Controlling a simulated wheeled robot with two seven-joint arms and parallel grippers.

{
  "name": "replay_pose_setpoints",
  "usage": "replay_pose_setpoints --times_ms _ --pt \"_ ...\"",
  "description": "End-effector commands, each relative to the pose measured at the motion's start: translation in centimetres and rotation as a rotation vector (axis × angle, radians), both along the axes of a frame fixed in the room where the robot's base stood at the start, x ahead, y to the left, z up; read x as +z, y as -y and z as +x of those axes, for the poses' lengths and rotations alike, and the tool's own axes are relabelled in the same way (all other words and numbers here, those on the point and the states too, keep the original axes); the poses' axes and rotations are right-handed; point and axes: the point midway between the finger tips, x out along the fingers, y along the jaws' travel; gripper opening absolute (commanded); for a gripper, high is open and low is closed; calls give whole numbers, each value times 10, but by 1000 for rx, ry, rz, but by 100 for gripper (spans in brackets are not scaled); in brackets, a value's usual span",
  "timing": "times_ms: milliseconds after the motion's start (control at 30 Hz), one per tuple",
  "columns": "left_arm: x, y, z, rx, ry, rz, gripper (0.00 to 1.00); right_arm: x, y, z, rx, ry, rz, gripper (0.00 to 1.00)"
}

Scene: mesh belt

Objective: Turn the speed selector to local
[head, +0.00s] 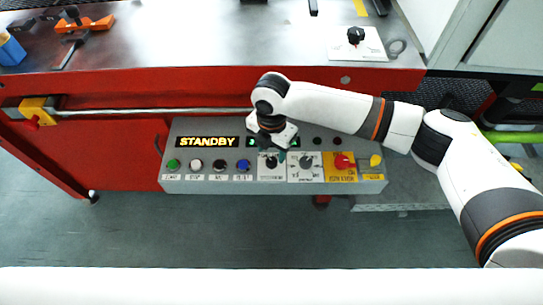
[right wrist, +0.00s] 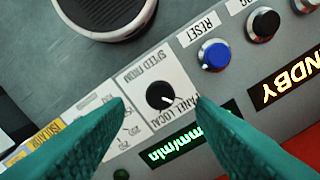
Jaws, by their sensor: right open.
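The speed selector (right wrist: 157,97) is a small black round knob on a white plate, labelled SPEED FROM and PANEL LOCAL, upside down in the right wrist view. Its white mark points right and slightly down there, toward what looks like the PANEL end of the label. In the head view the selector (head: 271,162) sits on the grey control panel (head: 220,184). My right gripper (right wrist: 161,103) is open, its teal fingers on either side of the knob in the right wrist view; I cannot tell whether they touch it. It hovers over the panel in the head view (head: 281,150). My left gripper is not in view.
A blue RESET button (right wrist: 213,54) is beside the selector. The display reads STANDBY (head: 207,142). A metal rail (head: 150,112) runs above the panel.

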Motion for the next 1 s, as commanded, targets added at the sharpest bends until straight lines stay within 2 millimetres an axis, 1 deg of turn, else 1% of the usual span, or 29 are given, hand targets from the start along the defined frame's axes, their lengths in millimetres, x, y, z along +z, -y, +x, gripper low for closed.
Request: replay_pose_setpoints --times_ms 33,100,233,400,633,667,900,933,1000 --pt "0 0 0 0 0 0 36 -10 0 -1 -1 -2 -2 50" --pt "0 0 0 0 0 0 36 -21 0 -1 -1 -2 -2 50" --pt "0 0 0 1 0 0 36 -36 0 0 0 0 -1 50" --pt "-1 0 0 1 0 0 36 -43 0 0 0 1 1 50" --pt "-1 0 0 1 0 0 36 -43 0 0 0 1 1 50" --pt "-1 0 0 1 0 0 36 -43 0 0 0 1 1 47" --pt "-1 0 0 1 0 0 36 -43 0 0 0 1 1 8" --pt "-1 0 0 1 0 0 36 -43 0 0 0 1 1 6" --pt "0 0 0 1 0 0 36 -43 0 0 -1 1 1 6"
